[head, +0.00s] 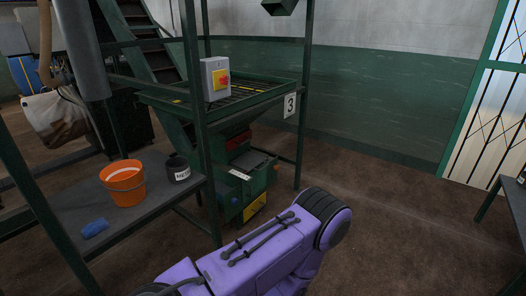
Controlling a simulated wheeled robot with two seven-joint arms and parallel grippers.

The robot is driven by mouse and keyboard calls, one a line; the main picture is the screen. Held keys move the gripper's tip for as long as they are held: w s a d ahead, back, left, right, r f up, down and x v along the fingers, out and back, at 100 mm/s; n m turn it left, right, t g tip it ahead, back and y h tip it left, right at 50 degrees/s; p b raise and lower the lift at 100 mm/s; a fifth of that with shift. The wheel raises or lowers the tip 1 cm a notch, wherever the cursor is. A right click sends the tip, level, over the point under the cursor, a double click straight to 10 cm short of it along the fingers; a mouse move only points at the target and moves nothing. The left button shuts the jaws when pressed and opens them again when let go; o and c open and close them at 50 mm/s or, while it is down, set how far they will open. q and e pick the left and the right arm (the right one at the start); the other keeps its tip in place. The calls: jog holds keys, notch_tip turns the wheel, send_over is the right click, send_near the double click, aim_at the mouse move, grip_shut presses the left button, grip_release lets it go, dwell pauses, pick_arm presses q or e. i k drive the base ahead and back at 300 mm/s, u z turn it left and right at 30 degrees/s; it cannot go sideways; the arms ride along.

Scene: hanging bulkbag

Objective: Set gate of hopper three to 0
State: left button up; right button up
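Hopper three (238,135) is a dark green frame with a grated top, left of the middle in the head view. A white sign with a black 3 (290,105) hangs at its right corner. Under the grate is a green outlet box (258,180) with a white label strip (240,174) and a yellow plate (255,207) low down. The gate and its setting are too small to read. A purple link of my arm crosses the bottom middle, in front of the floor by the hopper. Neither of my grippers shows.
A grey control box (215,78) with a red and yellow switch is on the hopper frame. A dark bench (140,205) at left holds an orange bucket (123,183), a black pot (177,168) and a blue item (95,228). Brown floor (410,220) is open at right.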

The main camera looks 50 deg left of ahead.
aim_at(248, 160)
jog(key=u, duration=0.45)
jog(key=i, duration=1.8)
jog(key=u, duration=1.9)
jog(key=i, duration=1.05)
jog(key=u, duration=1.1)
